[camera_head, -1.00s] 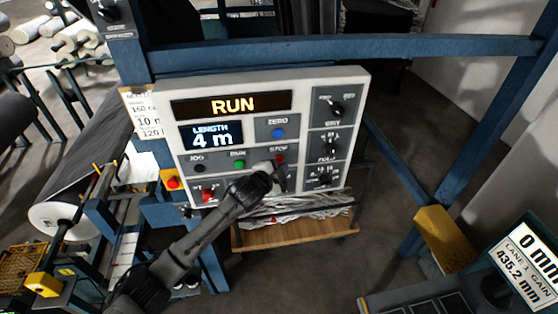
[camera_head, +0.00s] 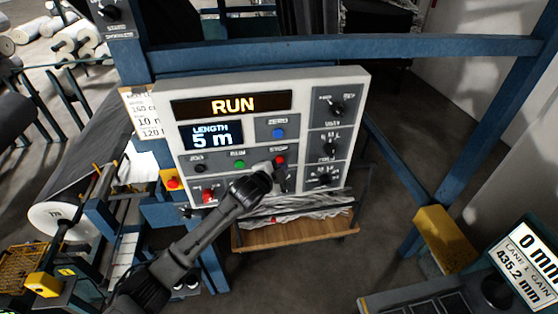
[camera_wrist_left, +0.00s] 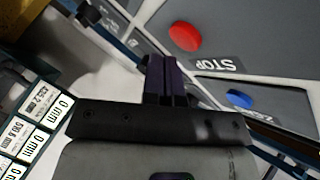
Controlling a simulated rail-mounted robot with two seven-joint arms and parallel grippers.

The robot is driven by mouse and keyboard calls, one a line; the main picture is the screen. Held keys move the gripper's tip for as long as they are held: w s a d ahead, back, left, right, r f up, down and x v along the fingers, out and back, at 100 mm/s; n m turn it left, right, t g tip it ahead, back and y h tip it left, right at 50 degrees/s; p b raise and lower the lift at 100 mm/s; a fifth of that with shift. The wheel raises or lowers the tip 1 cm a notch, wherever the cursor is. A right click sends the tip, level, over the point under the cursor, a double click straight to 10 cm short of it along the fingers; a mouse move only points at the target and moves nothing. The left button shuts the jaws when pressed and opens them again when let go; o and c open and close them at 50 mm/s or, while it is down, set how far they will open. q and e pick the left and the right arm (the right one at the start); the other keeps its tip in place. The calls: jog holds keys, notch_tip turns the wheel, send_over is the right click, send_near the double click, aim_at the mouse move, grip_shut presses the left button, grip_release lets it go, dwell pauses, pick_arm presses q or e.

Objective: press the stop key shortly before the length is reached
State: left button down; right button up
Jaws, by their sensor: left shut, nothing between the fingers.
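The grey control panel (camera_head: 255,107) shows RUN on its upper display (camera_head: 232,105) and LENGTH 5 m on the length display (camera_head: 211,135). The red stop key (camera_head: 280,160) sits under the word STOP, and it also shows in the left wrist view (camera_wrist_left: 185,36). My left gripper (camera_head: 272,172) is shut and empty, just below and left of the stop key. In the left wrist view its fingers (camera_wrist_left: 163,80) appear apart from the key. My right gripper is in neither view.
The blue ZERO key (camera_head: 278,133), green RUN key (camera_head: 239,165) and a red switch (camera_head: 208,195) are on the same panel. Three dark knobs are at its right. A dark roll (camera_head: 85,180) lies at the left.

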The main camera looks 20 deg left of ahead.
pick_arm(q)
jog(key=shift+w+a, duration=0.15)
jog(key=shift+w, duration=0.05)
jog(key=shift+w+a, duration=0.1)
jog(key=shift+w, duration=0.1)
jog(key=shift+w+a, duration=0.15)
jog(key=shift+w, duration=0.1)
dwell(0.8)
jog(key=shift+w, duration=0.1)
dwell(0.4)
jog(key=shift+s+d+p, duration=0.35)
jog(key=shift+s+p, duration=0.3)
jog(key=shift+s, duration=0.1)
